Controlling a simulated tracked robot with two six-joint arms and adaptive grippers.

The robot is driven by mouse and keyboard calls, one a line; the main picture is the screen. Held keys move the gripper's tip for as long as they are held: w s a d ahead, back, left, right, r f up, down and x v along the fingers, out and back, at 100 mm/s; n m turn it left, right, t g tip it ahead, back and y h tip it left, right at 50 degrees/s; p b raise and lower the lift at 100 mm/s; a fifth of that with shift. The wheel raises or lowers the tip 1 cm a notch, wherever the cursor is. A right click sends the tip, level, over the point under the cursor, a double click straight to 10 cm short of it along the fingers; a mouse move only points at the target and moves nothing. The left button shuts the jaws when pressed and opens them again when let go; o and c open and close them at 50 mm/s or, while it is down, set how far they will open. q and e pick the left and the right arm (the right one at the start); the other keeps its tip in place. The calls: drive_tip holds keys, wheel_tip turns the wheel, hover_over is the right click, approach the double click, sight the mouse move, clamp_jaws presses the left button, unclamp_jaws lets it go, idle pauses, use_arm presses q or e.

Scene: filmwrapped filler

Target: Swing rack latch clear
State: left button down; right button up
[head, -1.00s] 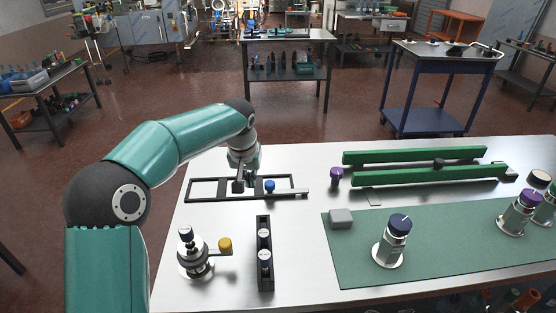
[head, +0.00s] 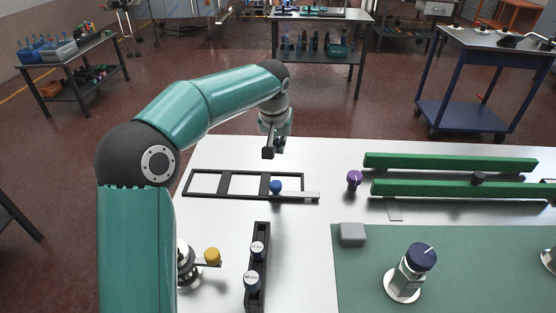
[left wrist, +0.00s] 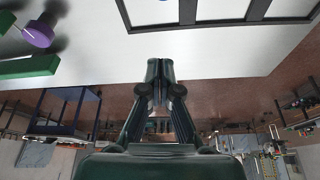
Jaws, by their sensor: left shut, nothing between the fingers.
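A flat black rack frame (head: 211,196) with crossbars lies on the pale table. A light bar with a blue knob (head: 276,187), which looks like the latch, lies along its near right side, its end sticking out past the frame's right corner. My left gripper (head: 272,150) is shut and empty, above the table beyond the frame's far edge, apart from the knob. In the left wrist view my closed fingers (left wrist: 160,88) point at the table edge, and part of the frame (left wrist: 220,20) shows at the top. My right gripper is not in view.
A purple knob (head: 354,178) and green rails (head: 450,162) stand to the right. Nearer are a black holder (head: 261,235) with two capped vials, a yellow-knobbed fixture (head: 212,256), a grey block (head: 352,234) and a blue-capped bottle (head: 421,258) on a green mat (head: 362,287).

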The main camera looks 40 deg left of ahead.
sight(294, 191)
use_arm(q)
drive_tip(key=p+x, duration=0.1)
drive_tip(key=x, duration=0.8)
drive_tip(key=shift+s+f, duration=0.3)
drive_tip(key=shift+s, duration=0.1)
drive_tip(key=s, duration=0.1)
drive_tip(key=s+d, duration=0.1)
drive_tip(key=shift+s+d, duration=0.1)
drive_tip(key=shift+s, duration=0.2)
drive_tip(key=shift+s+d+f, duration=0.1)
drive_tip(key=shift+s, duration=0.1)
